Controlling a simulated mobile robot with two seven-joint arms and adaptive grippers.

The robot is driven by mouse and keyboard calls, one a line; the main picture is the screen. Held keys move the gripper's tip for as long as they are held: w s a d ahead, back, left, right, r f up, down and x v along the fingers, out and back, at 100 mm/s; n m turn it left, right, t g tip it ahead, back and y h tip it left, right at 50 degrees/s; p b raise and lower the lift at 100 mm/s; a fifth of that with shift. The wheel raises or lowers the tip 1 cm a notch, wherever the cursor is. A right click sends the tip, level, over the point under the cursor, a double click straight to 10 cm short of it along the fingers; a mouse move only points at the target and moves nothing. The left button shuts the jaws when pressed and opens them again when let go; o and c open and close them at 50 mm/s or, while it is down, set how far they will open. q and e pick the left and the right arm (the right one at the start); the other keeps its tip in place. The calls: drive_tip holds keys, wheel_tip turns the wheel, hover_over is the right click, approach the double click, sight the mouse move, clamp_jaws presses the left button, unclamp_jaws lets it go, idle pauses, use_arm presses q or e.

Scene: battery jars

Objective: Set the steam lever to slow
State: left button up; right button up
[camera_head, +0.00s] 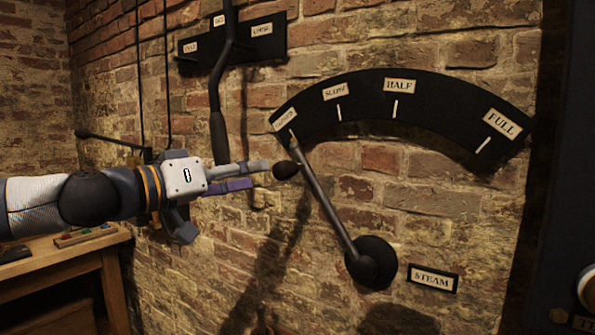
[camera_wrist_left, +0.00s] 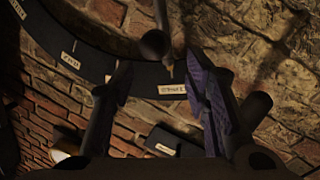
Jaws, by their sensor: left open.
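The steam lever (camera_head: 327,208) is a grey rod on a round black hub (camera_head: 377,250) on the brick wall. It leans up and left, its tip at the leftmost label (camera_head: 284,118) of the black curved dial (camera_head: 365,108), too small to read surely. The slow label (camera_head: 335,91) is the second from the left. The lever's dark knob (camera_head: 286,171) also shows in the left wrist view (camera_wrist_left: 155,43), near the gap between the fingertips. My left gripper (camera_head: 259,175) is open, its fingertips just left of the knob. Whether they touch it is unclear. My right gripper is out of view.
A second lever (camera_head: 217,120) with a black handle hangs left of the dial, before a labelled black plate (camera_head: 265,42), close above my left gripper. A steam sign (camera_head: 433,278) is right of the hub. A wooden table (camera_head: 70,262) stands at lower left.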

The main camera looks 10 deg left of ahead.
sight(297, 167)
use_arm(q)
drive_tip(key=x, duration=0.3)
drive_tip(key=b+x, duration=0.1)
drive_tip(key=x, duration=0.3)
drive_tip(key=f+b+x, duration=0.1)
drive_tip(key=x, duration=0.3)
drive_tip(key=shift+d, duration=0.25)
drive_tip(key=shift+w+d+r, duration=0.15)
drive_tip(key=shift+w+d, duration=0.05)
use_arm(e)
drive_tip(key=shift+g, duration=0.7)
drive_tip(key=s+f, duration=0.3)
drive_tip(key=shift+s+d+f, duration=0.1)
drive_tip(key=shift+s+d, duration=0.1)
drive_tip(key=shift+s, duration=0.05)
use_arm(q)
clamp_jaws()
